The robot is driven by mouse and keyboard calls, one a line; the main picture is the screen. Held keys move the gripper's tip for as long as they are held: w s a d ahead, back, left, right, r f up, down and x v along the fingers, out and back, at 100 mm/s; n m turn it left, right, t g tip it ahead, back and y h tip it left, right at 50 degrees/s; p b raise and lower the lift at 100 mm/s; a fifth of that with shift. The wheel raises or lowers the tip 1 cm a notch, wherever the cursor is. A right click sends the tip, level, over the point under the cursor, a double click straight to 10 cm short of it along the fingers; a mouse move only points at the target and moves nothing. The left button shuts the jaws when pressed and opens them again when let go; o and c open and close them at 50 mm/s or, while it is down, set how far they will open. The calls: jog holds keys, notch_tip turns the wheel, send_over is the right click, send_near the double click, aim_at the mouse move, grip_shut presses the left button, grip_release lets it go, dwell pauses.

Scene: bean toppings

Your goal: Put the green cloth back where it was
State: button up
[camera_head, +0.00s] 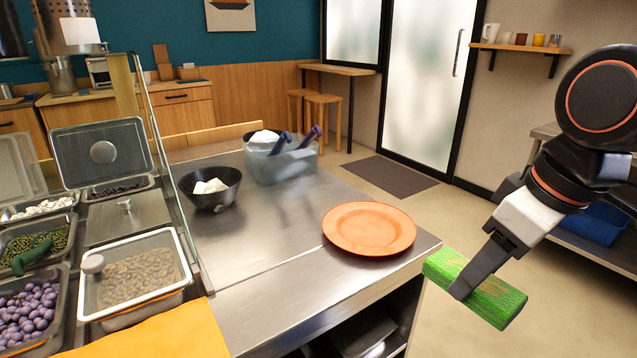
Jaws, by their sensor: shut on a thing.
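My gripper (464,284) is at the right and is shut on the green cloth (497,303). The green cloth looks like a folded, block-shaped pad with some yellowish marks. My gripper holds it in the air by its middle, just off the right front corner of the steel counter (262,268). Part of the cloth is hidden behind the finger. It appears apart from the counter.
An orange plate (369,227) lies near the counter's right edge. A black bowl (208,200) and a clear bin (281,160) stand behind. Topping pans and an orange cloth (165,338) are left. A blue item (592,224) lies on a right-hand shelf. The counter's front middle is clear.

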jog(key=w+a, duration=0.7)
jog(key=w, duration=0.4)
jog(key=w+a, duration=0.8)
jog(key=w, duration=0.3)
jog(key=w+a, duration=0.7)
jog(key=w, duration=0.4)
jog(key=shift+w+a, duration=0.1)
jog(key=shift+a, duration=0.1)
jog(key=shift+f, duration=1.8)
jog(key=shift+f, duration=0.1)
jog(key=o, duration=1.1)
jog(key=shift+o, duration=0.2)
jog(key=v, duration=1.2)
jog(key=shift+a, duration=0.1)
